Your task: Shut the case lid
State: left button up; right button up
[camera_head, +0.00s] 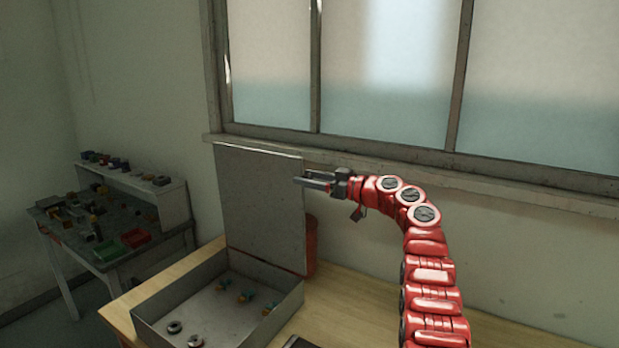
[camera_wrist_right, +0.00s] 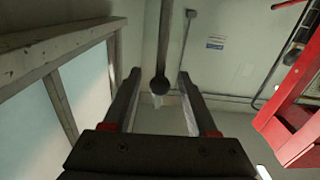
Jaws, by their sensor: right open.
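The grey case (camera_head: 165,312) sits on a wooden bench with its lid (camera_head: 260,205) standing upright at the back, so the case is open. Two dark rings and several small teal-and-yellow parts lie inside. My right gripper (camera_head: 302,182) is at the upper right edge of the lid, pointing left, its fingers overlapping that edge in the head view. I cannot tell whether it touches the lid. In the right wrist view the gripper (camera_wrist_right: 159,73) has its fingers apart, with a dark rod with a rounded end showing between them. My left gripper is not in view.
A red cylinder (camera_head: 311,240) stands behind the lid's right edge. The wooden bench top (camera_head: 350,305) is mostly clear to the right. The window sill (camera_head: 480,185) runs behind my right arm. A side table (camera_head: 115,245) with bins and small parts stands at the left.

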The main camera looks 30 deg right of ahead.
grip_shut()
dwell(1.4)
